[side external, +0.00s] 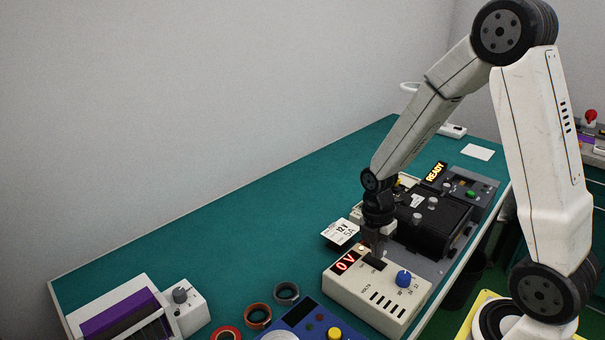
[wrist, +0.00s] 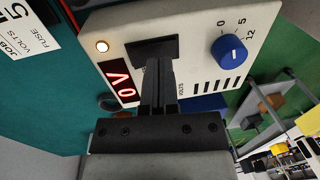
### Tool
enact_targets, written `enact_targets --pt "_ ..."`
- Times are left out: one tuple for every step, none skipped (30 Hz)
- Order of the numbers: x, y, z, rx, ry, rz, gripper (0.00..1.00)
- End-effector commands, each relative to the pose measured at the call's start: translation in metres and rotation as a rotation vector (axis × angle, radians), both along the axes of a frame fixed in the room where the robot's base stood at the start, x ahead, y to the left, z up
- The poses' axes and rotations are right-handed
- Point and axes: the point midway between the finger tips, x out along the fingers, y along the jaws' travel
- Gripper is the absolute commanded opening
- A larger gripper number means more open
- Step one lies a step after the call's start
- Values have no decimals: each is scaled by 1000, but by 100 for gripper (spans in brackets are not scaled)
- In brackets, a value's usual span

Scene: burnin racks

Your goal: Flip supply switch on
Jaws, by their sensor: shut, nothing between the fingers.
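The supply is a cream box (side external: 352,290) at the front of the bench. My gripper (side external: 376,254) is also over the supply in the side view. A blue knob (side external: 403,278) with a 0, 5, 12 scale sits beside the switch.
A small lamp (wrist: 102,46) glows beside the display. Tape rolls (side external: 257,316) lie in front. The bench's left middle is clear.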

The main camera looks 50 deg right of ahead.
Motion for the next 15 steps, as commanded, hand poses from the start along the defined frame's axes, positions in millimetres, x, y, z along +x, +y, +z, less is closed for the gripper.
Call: enact_targets --pt "0 0 3 0 -1 0 0" --pt "-1 0 5 0 0 0 0" --pt "-1 0 7 0 -1 -1 0" --pt "-1 0 10 0 -2 -1 0" --pt "-1 0 12 0 -2 -1 0" --pt "-2 0 15 0 -1 -1 0" --pt "-2 0 18 0 -2 -1 0" --pt "-2 0 22 0 -3 -1 0" --pt "-3 0 26 0 -2 -1 0" --pt "-3 0 29 0 -3 -1 0" --pt "-3 0 32 0 -4 -1 0" --pt "-4 0 37 0 -3 -1 0" --pt "-5 0 40 0 -3 -1 0" --pt "-5 0 44 -1 -4 -1 0" --pt "-5 0 49 0 -3 -1 0"
